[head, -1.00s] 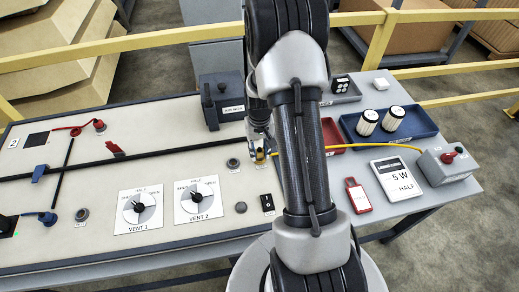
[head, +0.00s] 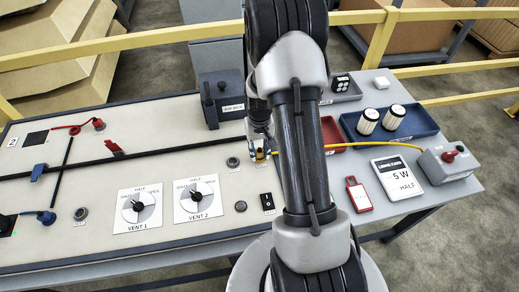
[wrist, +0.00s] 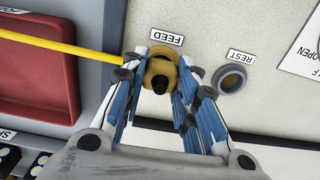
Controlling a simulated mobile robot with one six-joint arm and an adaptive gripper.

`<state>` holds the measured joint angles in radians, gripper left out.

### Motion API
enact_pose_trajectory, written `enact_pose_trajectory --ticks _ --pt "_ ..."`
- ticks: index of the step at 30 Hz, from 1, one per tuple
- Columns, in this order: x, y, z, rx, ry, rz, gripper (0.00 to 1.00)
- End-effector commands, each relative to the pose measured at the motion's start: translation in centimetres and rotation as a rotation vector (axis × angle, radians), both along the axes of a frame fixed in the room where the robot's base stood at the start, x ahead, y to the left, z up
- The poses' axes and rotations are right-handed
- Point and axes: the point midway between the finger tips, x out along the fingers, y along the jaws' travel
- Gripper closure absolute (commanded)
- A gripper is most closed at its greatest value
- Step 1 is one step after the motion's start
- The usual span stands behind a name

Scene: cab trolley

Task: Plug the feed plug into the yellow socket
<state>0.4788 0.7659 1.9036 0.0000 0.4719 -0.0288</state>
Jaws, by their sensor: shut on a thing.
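The feed plug (wrist: 160,76) is yellow with a dark round end. It sits between the fingers of my gripper (wrist: 160,68), which is shut on it. In the wrist view it is just below the FEED label on the panel. My gripper shows in the head view (head: 262,148) low over the panel, partly behind my arm. The yellow cable (wrist: 60,45) runs left from the plug in the wrist view. Any socket under the plug is hidden by the plug and fingers, so I cannot tell whether it is seated.
A round grey socket (wrist: 230,80) labelled REST is beside my gripper. Two vent dials (head: 140,207) and a black switch (head: 267,202) are on the panel. A red tray (head: 333,136), a blue tray (head: 412,122) and a grey box (head: 447,165) with a red knob stand right.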

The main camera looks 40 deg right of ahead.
Motion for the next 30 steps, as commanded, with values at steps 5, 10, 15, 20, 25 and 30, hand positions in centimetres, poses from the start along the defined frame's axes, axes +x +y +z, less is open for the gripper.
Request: enact_pose_trajectory --ticks 5,10,15,20,25,30 --pt "0.0 0.0 -0.2 0.0 0.0 0.0 0.67" --pt "0.0 0.0 -0.2 0.0 0.0 0.0 0.56" --pt "0.0 0.0 -0.2 0.0 0.0 0.0 0.49" --pt "0.0 0.0 -0.2 0.0 0.0 0.0 0.49" --pt "0.0 0.0 0.5 0.0 -0.001 0.0 0.49" --pt "0.1 -0.1 3.3 -0.003 -0.005 0.0 0.49"
